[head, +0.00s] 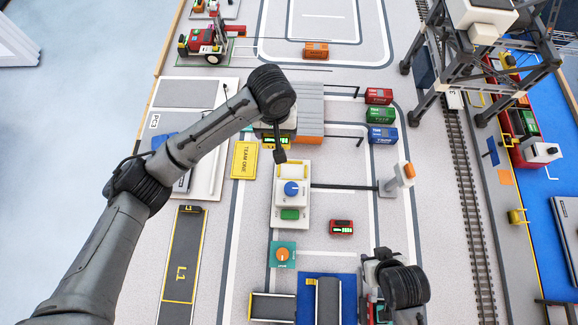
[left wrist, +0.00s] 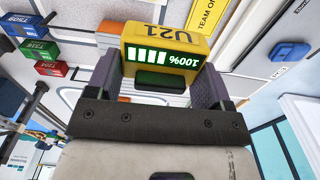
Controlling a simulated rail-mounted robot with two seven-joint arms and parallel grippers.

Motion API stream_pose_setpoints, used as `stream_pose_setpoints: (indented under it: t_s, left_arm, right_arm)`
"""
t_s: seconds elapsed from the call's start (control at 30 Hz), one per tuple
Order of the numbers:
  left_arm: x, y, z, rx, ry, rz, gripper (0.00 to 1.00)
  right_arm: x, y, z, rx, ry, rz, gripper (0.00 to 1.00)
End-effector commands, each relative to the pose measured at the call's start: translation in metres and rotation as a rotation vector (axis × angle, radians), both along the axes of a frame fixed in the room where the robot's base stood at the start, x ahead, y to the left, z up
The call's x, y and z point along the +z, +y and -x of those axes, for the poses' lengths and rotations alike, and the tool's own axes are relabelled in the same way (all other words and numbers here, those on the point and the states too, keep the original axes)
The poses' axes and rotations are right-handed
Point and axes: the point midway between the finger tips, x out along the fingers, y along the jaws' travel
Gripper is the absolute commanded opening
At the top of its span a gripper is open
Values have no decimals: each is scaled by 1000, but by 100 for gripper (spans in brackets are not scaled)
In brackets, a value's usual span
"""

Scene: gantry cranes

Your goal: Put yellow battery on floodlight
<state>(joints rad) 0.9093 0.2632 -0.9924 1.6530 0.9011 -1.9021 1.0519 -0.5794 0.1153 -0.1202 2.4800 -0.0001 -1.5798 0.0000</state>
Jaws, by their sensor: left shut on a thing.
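The yellow battery (left wrist: 165,40), marked U21, shows a green 100% display in the left wrist view. My left gripper (left wrist: 156,82) is shut on it, with a purple finger on each side. In the head view my left arm comes in from the left and its dark wrist hides most of the gripper. The battery's green display (head: 277,141) shows just beside that wrist, near the grey and orange ramp. My right wrist is at the bottom right of the head view, and its gripper (head: 374,300) is mostly hidden. I cannot make out the floodlight with certainty.
A white panel (head: 302,215) with a blue knob and green button stands below the battery. A red battery-like block (head: 341,228) lies to its right. A barrier (head: 345,187) crosses the lane. Red, green and blue containers (head: 381,115) stand right. A crane (head: 480,60) rises top right.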

Motion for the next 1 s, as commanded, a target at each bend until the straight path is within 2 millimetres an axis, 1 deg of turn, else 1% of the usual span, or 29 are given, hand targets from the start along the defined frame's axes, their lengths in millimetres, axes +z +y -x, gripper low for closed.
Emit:
stream_pose_setpoints:
  t_s: [0.03, 0.1, 0.2, 0.33, 0.4, 0.5, 0.57, 0.67, 0.9, 1.0]
  left_arm:
    - [-21, -25, 7, -5, 11, 8, 45]
    - [-42, -50, 14, -4, 13, 7, 45]
    - [-66, -83, 26, -3, 17, 4, 45]
    - [-86, -114, 40, -1, 23, 0, 45]
    - [-93, -125, 46, 0, 26, -4, 45]
    - [-100, -134, 51, 1, 27, -7, 45]
    - [-105, -134, 51, 1, 28, -10, 45]
    - [-116, -124, 45, 4, 27, -12, 45]
    - [-146, -81, 19, 4, 27, -12, 45]
    - [-156, -66, 9, 2, 26, -11, 45]
  right_arm:
    - [-7, 0, 1, 1, 3, 1, 43]
    - [-11, 0, 2, 1, 5, 1, 43]
    - [-16, -1, 3, 2, 8, 3, 43]
    - [-20, -2, 3, 4, 7, 6, 43]
    - [-21, -2, 3, 4, 7, 7, 43]
    - [-22, -2, 2, 5, 5, 8, 43]
    - [-23, -2, 2, 5, 4, 8, 43]
    - [-26, -2, 1, 5, 4, 8, 43]
    - [-35, -2, 1, 4, 2, 7, 43]
    - [-38, -2, 0, 3, 1, 6, 43]
